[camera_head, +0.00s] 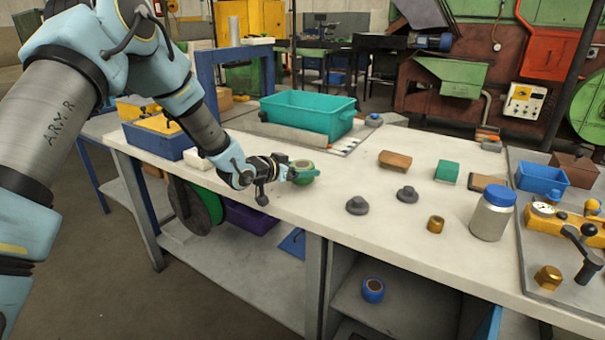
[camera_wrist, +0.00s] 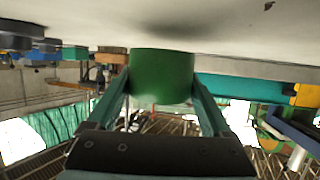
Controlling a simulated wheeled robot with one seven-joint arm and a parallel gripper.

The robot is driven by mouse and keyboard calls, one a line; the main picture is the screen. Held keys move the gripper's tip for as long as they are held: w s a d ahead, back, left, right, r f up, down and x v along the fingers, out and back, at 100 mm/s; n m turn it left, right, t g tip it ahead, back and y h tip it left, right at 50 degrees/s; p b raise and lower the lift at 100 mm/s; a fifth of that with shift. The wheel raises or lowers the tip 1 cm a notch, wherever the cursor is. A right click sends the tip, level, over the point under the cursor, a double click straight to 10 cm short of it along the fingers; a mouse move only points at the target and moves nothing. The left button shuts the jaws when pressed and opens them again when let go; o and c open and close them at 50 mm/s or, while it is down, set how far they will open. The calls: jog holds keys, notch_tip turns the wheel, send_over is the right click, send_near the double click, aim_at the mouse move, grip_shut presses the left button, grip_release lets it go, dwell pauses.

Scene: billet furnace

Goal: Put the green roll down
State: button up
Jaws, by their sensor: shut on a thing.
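The green roll (camera_head: 304,166) is at the left part of the pale workbench top (camera_head: 335,205), in front of the teal crate (camera_head: 308,112). My gripper (camera_head: 291,174) reaches it from the left and is shut on it. In the wrist view, which is upside down, the green roll (camera_wrist: 162,76) sits between the two teal fingers of my gripper (camera_wrist: 161,82).
A blue roll (camera_head: 373,290) lies on the lower shelf. The bench just right of my gripper is clear.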

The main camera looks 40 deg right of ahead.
jog(key=shift+f, duration=1.05)
jog(key=shift+f, duration=0.1)
jog(key=o, duration=1.2)
jog(key=shift+o, duration=0.2)
jog(key=shift+r, duration=0.2)
jog(key=shift+a, duration=0.4)
jog(key=b+v, duration=0.2)
jog(key=v, duration=0.9)
jog(key=shift+a+r+b, duration=0.1)
jog(key=shift+r+b, duration=0.05)
jog(key=shift+b, duration=0.15)
